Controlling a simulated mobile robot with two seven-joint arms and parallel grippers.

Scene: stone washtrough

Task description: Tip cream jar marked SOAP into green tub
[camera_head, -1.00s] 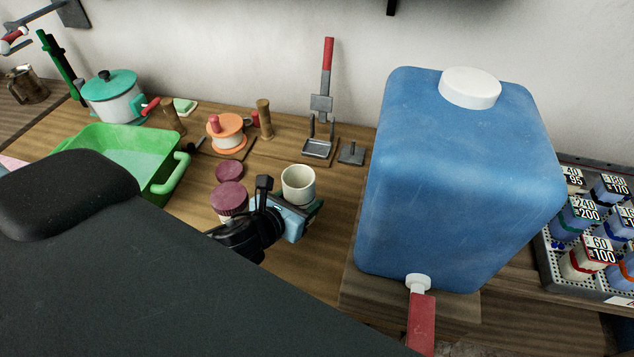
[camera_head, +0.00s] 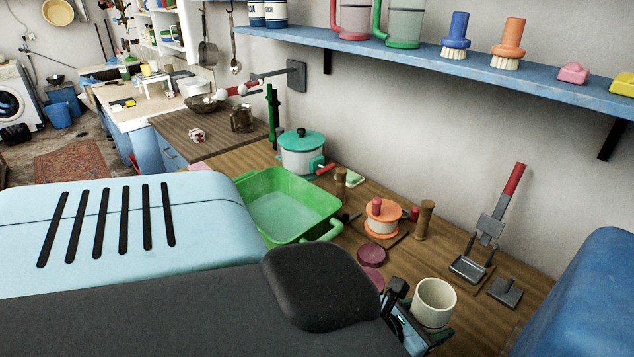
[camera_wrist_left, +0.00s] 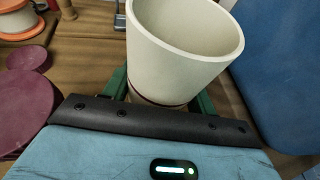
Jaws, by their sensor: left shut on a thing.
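A cream jar (camera_head: 434,302) with an open top stands upright at the lower right of the head view. It also fills the top middle of the left wrist view (camera_wrist_left: 182,50). No SOAP marking shows on the visible sides. My left gripper (camera_head: 432,328) is shut on the jar, its green fingers on either side of the lower part. I cannot tell whether the jar's base touches the wooden top. The green tub (camera_head: 323,196) stands on the counter to the left and farther back, holding something pale and flat like water. My right gripper is not in view.
Two maroon lids or jars (camera_head: 372,256) sit between tub and jar. An orange-topped spool (camera_head: 383,216), wooden pegs (camera_head: 424,220) and a teal-lidded pot (camera_head: 302,155) stand behind. A blue shelf (camera_head: 400,62) hangs above.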

